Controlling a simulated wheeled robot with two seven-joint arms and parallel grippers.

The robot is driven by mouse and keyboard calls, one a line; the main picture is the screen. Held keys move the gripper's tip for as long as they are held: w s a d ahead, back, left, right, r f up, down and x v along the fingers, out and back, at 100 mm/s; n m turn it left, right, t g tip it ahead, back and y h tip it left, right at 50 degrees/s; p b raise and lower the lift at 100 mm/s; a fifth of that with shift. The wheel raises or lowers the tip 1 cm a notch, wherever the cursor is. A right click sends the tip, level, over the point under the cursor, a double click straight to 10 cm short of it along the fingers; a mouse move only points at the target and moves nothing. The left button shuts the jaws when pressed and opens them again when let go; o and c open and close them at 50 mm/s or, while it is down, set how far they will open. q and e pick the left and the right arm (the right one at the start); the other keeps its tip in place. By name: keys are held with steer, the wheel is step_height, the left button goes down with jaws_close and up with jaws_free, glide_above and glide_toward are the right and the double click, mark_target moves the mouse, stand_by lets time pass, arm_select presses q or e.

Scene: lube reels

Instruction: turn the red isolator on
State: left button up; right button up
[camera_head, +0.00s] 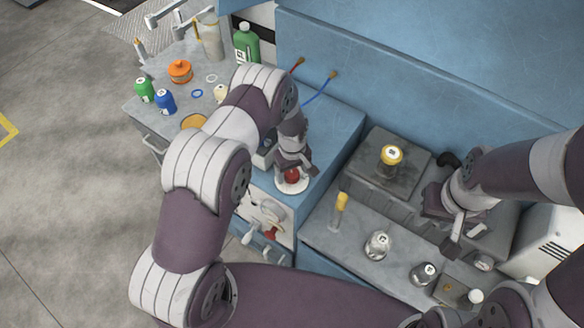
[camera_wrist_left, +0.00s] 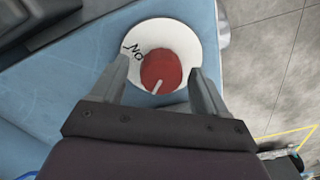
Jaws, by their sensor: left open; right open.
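The red isolator knob (camera_head: 291,175) sits on a round white plate (camera_head: 291,187) on top of the blue cabinet. In the left wrist view the red knob (camera_wrist_left: 160,70) has a pale pointer line aimed toward the lower side, and the white plate (camera_wrist_left: 185,32) carries the lettering "NO" with a small mark at its upper left. My left gripper (camera_wrist_left: 157,82) is open, with one finger on each side of the knob and a gap showing at both sides. My right gripper (camera_head: 459,232) is open and empty above the grey bench at the right.
A red-handled valve (camera_head: 270,229) is on the cabinet front below.

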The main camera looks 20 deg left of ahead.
arm_select(q)
steer(key=shift+s+d, duration=0.15)
steer(key=shift+s, duration=0.25)
steer(key=shift+w+f, duration=0.1)
steer(key=shift+w, duration=0.1)
steer(key=shift+w+a+f, duration=0.15)
steer(key=shift+w+a, duration=0.1)
steer(key=shift+w, duration=0.05)
steer(key=shift+c, duration=1.2)
steer(key=shift+w, duration=0.1)
steer(key=c, duration=0.5)
steer(key=shift+c, duration=1.5)
arm_select(e)
steer(key=shift+a, duration=0.1)
